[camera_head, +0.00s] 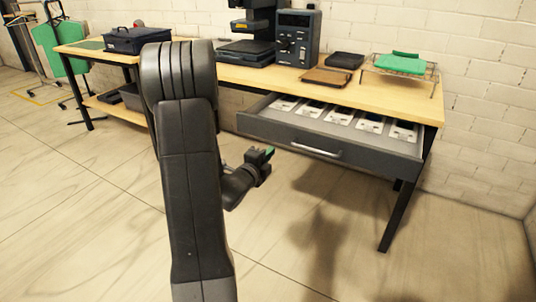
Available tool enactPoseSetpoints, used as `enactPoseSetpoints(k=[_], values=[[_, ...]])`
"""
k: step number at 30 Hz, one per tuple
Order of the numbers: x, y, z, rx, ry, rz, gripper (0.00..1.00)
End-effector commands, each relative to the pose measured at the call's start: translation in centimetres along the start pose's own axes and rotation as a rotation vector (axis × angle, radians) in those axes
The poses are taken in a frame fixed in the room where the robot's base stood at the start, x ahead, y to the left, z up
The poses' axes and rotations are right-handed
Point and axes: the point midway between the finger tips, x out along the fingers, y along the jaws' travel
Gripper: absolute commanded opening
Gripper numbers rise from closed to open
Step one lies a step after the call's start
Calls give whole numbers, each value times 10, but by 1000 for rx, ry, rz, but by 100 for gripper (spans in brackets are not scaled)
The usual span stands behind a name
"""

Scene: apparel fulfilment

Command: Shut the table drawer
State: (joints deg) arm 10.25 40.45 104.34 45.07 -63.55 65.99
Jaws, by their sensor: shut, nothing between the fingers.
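The table drawer (352,151) is grey and stands pulled out from under the wooden tabletop. It has a light bar handle (315,151) on its front. Several white cards with dark patches lie in a row inside it. My gripper (269,152) is shut and empty, with green at its tips. In the picture it is just left of the handle, below the drawer's left front part. I cannot tell how far it is from the drawer front. My arm hides part of the table's left side.
The tabletop (390,98) holds a dark machine (298,38), folded dark and brown cloths, and a wire rack with green cloth (401,62). A second table (85,50) with a dark bin (137,40) stands left. A table leg (398,215) stands at right. The floor in front is clear.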

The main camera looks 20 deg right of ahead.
Motion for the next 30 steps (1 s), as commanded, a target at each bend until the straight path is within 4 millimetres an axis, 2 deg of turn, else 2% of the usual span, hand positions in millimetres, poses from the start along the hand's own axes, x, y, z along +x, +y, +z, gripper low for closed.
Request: enactPoseSetpoints(k=[1, 6, 13, 19, 30], values=[[13, 0, -2, 1, 4, -2, 0], [49, 1, -1, 0, 2, -1, 0], [86, 1, 0, 0, 0, 0, 0], [98, 0, 0, -2, -1, 1, 0], [99, 0, 0, -2, -1, 1, 0]])
